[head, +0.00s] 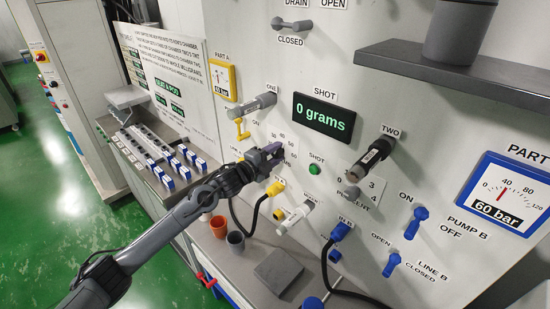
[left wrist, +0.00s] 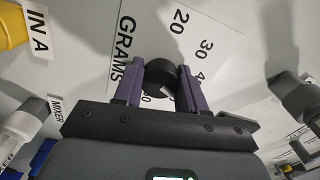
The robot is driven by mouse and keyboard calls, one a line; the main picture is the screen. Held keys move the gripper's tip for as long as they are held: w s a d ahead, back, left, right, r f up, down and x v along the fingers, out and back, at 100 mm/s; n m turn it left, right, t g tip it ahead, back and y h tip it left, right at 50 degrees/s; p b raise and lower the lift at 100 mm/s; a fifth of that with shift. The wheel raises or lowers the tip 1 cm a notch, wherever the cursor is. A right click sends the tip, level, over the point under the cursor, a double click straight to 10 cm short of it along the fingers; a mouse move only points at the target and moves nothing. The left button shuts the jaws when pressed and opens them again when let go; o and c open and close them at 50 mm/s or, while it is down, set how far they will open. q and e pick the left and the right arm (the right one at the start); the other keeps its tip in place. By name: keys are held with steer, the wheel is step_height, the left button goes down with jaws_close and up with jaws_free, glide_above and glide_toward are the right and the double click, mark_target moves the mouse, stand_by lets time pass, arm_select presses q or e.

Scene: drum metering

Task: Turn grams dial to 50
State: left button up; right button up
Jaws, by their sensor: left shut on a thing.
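The grams dial (left wrist: 160,75) is a round dark knob in the left wrist view, on a white scale plate with the word GRAMS and numbers 20, 30 and part of 40. My left gripper (left wrist: 157,88) is shut on it, with one purple finger on each side. In the head view my left gripper (head: 272,153) reaches the panel and mostly hides the dial. Numbers 30 to 60 show around it. I cannot tell which number the dial points to. The shot display (head: 324,118) reads 0 grams. My right gripper is not in view.
A green shot button (head: 315,169) sits right of the dial, with the percent dial (head: 351,193) beyond it. Yellow (head: 276,188) and blue (head: 341,231) hose plugs are below. Valve handle ONE (head: 254,104) is above left.

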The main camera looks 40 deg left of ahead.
arm_select(q)
steer(key=shift+m+b, duration=0.95)
steer(key=shift+m, duration=1.05)
steer(key=o, duration=1)
steer(key=shift+o, duration=0.2)
steer(key=s+a+b, duration=0.1)
steer(key=s, duration=0.9)
steer(key=shift+s, duration=0.4)
